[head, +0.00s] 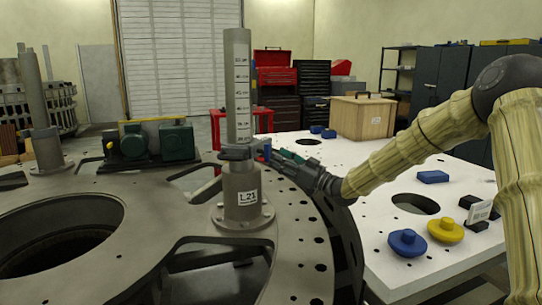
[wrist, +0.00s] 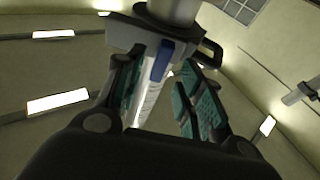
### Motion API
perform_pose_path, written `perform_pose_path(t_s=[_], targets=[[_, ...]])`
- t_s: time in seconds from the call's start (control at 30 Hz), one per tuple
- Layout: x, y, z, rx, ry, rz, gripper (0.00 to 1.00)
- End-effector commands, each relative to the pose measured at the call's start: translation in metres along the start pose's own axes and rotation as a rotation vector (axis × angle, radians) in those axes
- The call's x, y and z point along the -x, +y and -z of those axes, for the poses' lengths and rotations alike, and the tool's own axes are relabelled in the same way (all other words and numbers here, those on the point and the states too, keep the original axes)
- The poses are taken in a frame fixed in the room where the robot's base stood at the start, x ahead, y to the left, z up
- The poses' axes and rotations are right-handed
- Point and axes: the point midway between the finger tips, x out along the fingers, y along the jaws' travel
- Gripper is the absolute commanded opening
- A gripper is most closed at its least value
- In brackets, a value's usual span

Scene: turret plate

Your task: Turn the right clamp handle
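The right clamp is a grey collar (head: 237,152) around the tall grey post (head: 238,90) with a height scale, above the base labelled L21 (head: 247,197). In the wrist view the clamp body (wrist: 135,36) is at the top, with its blue handle (wrist: 161,61) pointing down from it. My gripper (head: 281,156) is at the right side of the collar. In the wrist view my gripper (wrist: 164,66) is open, with teal-padded fingers either side of the handle. The handle is closer to the left finger, with a gap to the right one. Contact cannot be told.
A second post (head: 38,105) stands on the turret plate (head: 150,215) at the left. A green motor unit (head: 155,142) sits behind. The white table (head: 385,255) at the right holds blue and yellow knobs (head: 445,229) and a wooden box (head: 362,116).

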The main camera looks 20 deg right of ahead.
Motion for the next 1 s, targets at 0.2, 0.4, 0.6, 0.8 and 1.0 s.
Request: perform_pose_path(t_s=[0.2,0.4,0.6,0.8,1.0], targets=[[0.038,0.0,0.001,-0.001,0.001,-0.001,0.38],[0.06,0.001,0.001,-0.001,0.001,-0.001,0.38],[0.066,0.001,0.0,0.0,0.001,0.0,0.38],[0.066,0.001,0.0,0.0,0.001,0.0,0.38],[0.066,0.001,0.0,0.0,0.001,0.0,0.38]])
